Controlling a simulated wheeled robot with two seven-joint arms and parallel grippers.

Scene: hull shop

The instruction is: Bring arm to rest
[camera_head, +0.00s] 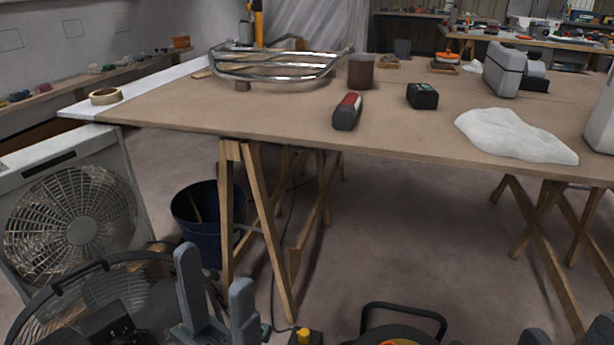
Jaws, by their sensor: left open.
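My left gripper (214,268) is at the bottom left of the head view, low in front of the workbench. Its two grey fingers stand apart with nothing between them, and it touches nothing that I can see. Grey tips that look like my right gripper (567,334) just enter at the bottom right edge; the rest of it is out of the picture, so its jaws cannot be judged.
A workbench (290,135) on wooden trestles stands ahead, with a metal rail frame (275,66), a red-black tool (347,111) and a white cloth (513,136) on it. A box fan (75,215), a round fan (95,290) and a blue bucket (205,228) crowd the left.

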